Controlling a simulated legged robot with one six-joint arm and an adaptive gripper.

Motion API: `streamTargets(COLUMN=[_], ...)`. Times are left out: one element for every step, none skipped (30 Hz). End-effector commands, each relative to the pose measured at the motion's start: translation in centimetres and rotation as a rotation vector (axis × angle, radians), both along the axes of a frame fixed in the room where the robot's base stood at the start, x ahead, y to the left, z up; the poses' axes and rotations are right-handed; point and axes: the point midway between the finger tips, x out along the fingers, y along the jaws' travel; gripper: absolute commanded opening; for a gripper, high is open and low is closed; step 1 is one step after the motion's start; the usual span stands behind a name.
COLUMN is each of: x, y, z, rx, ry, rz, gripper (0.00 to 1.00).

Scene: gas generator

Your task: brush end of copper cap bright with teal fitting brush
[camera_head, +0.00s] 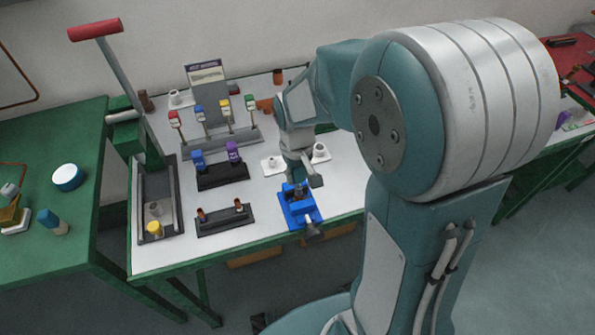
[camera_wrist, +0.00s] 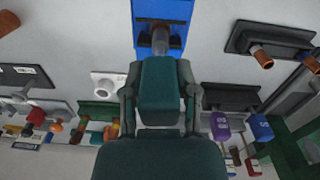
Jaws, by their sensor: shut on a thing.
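A blue vise (camera_head: 298,207) stands near the front edge of the white table; it also shows at the top of the wrist view (camera_wrist: 178,12). The copper cap (camera_wrist: 160,36) shows as a small orange-brown piece between the vise's dark jaws. My gripper (camera_wrist: 160,75) is shut on the teal fitting brush (camera_wrist: 164,90), one finger on each side of its handle. The brush's grey end points at the cap and overlaps it in the wrist view; I cannot tell whether they touch. In the head view my gripper (camera_head: 298,180) is right above the vise and hides the brush and cap.
A dark stand with two copper pieces (camera_head: 224,219) is left of the vise. Behind it, a black holder (camera_head: 222,177) carries a blue and a purple brush. A rack of coloured-handled valves (camera_head: 222,142) stands farther back. A red-handled lever press (camera_head: 158,210) stands at the table's left.

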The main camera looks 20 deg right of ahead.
Motion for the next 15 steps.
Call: streamTargets(x=[0.0,0.0,0.0,0.0,0.0,0.0,-0.1,-0.1,-0.1,0.0,0.0,0.0,0.0,0.0,0.0], y=[0.0,0.0,0.0,0.0,0.0,0.0,0.0,0.0,0.0,0.0,0.0,0.0,0.0,0.0,0.0], z=[-0.1,-0.2,-0.3,-0.4,-0.5,-0.6,-0.6,-0.7,-0.8,-0.9,-1.0,-1.1,-1.2,-1.2,-1.3], rx=[0.000,0.000,0.000,0.000,0.000,0.000,0.000,0.000,0.000,0.000,0.000,0.000,0.000,0.000,0.000], ry=[0.001,0.001,0.001,0.001,0.001,0.002,0.001,0.001,0.001,0.001,0.001,0.000,0.000,0.000,0.001], rz=[0.000,0.000,0.000,0.000,0.000,0.000,0.000,0.000,0.000,0.000,0.000,0.000,0.000,0.000,0.000], gripper=[0.05,0.05,0.05,0.05,0.05,0.05,0.05,0.05,0.05,0.05,0.05,0.05,0.05,0.05,0.05])
